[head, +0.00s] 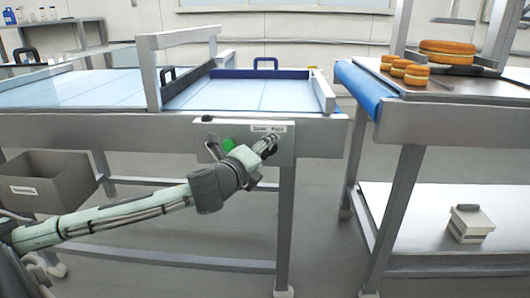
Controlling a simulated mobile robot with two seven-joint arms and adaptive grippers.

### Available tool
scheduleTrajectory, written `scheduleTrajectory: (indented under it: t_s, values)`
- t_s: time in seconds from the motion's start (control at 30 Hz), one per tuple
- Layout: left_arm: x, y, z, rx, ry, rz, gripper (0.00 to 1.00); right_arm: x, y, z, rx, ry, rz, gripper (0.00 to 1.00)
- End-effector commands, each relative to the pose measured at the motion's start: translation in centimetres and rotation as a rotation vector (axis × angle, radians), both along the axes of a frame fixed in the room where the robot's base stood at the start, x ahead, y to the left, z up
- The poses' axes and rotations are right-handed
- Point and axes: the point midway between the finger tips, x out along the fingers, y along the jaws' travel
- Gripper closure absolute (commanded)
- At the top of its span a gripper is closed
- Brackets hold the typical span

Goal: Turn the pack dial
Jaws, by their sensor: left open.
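A light control panel (286,157) is fixed to the front of the conveyor table, with a small printed label (268,128) too small to read surely. My left gripper (270,144) is at the right part of this panel, just under the label. It is open, with its fingers pointing at the panel. I see no dial clearly; any dial under the label is hidden behind the fingers, and I cannot tell whether they touch it. A green round button (229,145) and a dark control (207,119) sit on the panel's left part. My right gripper is out of view.
The conveyor table (90,92) with raised frames spans the left and middle. A grey bin (45,180) hangs at its left. A second bench (450,122) at the right carries filled rounds (448,46). Bare floor (325,215) lies between them.

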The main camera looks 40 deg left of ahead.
Motion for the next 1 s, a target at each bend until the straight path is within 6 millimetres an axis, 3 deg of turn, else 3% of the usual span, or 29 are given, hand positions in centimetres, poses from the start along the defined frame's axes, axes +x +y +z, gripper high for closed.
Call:
scheduleTrajectory:
  t_s: [0.43, 0.8, 1.0]
  values:
    - [0.97, 0.16, -0.2, 0.0, 0.0, -0.001, 0.36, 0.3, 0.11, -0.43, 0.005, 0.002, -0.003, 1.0]
    - [0.95, 0.17, -0.19, 0.0, 0.0, -0.001, 0.82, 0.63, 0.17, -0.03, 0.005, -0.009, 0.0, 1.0]
    - [0.94, 0.17, -0.29, -0.008, -0.003, 0.0, 0.84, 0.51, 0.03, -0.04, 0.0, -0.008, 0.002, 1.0]
